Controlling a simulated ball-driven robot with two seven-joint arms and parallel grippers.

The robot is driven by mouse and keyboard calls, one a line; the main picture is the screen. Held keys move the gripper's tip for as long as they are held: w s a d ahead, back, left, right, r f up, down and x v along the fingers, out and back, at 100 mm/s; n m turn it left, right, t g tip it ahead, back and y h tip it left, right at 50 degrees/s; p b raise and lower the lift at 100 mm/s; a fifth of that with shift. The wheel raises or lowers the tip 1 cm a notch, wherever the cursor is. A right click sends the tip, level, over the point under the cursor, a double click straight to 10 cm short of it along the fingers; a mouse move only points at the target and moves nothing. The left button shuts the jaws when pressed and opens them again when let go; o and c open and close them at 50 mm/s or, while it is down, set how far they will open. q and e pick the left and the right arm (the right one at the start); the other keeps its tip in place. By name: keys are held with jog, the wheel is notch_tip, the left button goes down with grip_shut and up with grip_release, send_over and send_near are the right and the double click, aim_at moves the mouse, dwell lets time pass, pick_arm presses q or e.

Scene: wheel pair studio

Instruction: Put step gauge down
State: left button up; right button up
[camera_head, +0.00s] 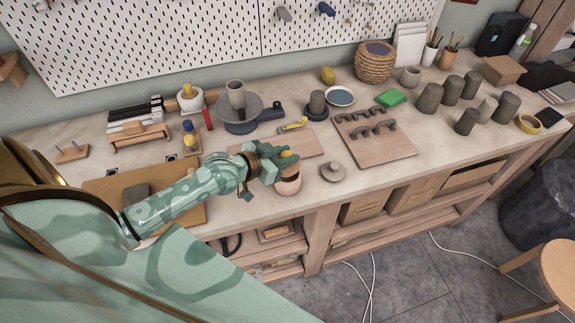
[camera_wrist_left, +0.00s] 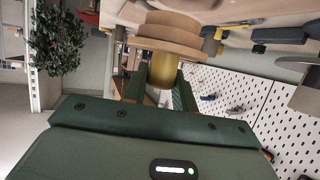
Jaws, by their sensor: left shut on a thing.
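The step gauge (camera_head: 288,184) is a round, stepped piece with a tan to pinkish body and a yellow handle on top. My left gripper (camera_head: 282,163) is shut on the yellow handle, near the front edge of the bench. In the left wrist view the gauge (camera_wrist_left: 170,36) shows its stacked tan discs, with the handle between the fingers of my left gripper (camera_wrist_left: 160,82). I cannot tell whether the gauge touches the bench top. My right gripper is not in view.
A grey knobbed lid (camera_head: 333,171) lies just right of the gauge. A wooden board with dark handles (camera_head: 385,153) lies beyond it, and a flat board (camera_head: 303,144) lies behind the gripper. Grey cups (camera_head: 429,98) stand far right. Bare bench top shows around the lid.

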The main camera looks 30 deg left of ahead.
pick_arm(q)
jog(key=shift+w+a+f, duration=0.1)
jog(key=shift+w+f, duration=0.45)
jog(key=shift+f, duration=0.15)
jog(key=shift+w+f+b, duration=0.15)
jog(key=shift+f+b, duration=0.55)
jog(key=shift+f, duration=0.9)
jog(key=shift+f, duration=0.25)
jog(key=o, duration=1)
jog(key=shift+r, duration=0.3)
jog(key=p+v, duration=0.2)
jog(key=v, duration=1)
